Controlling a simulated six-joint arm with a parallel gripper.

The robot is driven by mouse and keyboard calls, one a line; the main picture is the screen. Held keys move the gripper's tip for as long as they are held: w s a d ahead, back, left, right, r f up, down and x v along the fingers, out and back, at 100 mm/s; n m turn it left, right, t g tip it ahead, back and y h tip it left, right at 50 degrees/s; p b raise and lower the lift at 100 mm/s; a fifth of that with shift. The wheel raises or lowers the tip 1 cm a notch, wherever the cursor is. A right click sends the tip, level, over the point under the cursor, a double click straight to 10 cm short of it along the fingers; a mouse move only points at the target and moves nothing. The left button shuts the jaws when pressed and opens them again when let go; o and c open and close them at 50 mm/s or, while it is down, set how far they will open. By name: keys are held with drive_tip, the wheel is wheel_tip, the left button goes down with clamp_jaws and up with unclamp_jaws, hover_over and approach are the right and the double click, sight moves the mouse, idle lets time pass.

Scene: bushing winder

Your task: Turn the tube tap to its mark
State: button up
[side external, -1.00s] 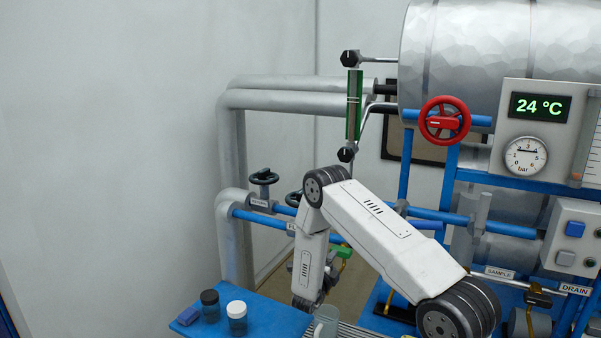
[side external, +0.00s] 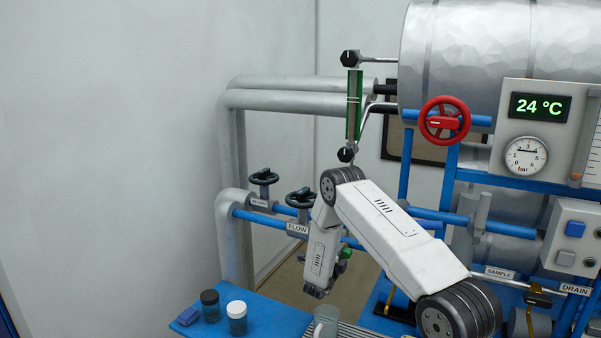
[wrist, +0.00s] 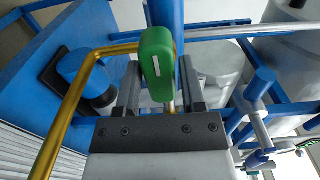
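A green tap handle (wrist: 157,65) with a white line on it stands by a bent brass tube (wrist: 85,80) in the wrist view. In the side view the green handle (side external: 346,253) shows just right of my forearm, partly hidden by it. My gripper (wrist: 160,75) is open, with one finger on each side of the handle in the wrist view. No separate target mark is clear.
Black handwheels (side external: 301,198), blue pipes (side external: 440,215) and a red handwheel (side external: 445,121) stand behind and beside my arm.

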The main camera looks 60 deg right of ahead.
clamp_jaws()
drive_tip(key=shift+n, duration=0.4)
drive_tip(key=n, duration=0.3)
drive_tip(key=shift+n, duration=0.3)
drive_tip(key=n, duration=0.3)
drive_tip(key=shift+n, duration=0.3)
drive_tip(key=n, duration=0.7)
drive_tip(key=shift+o, duration=2.1)
unclamp_jaws()
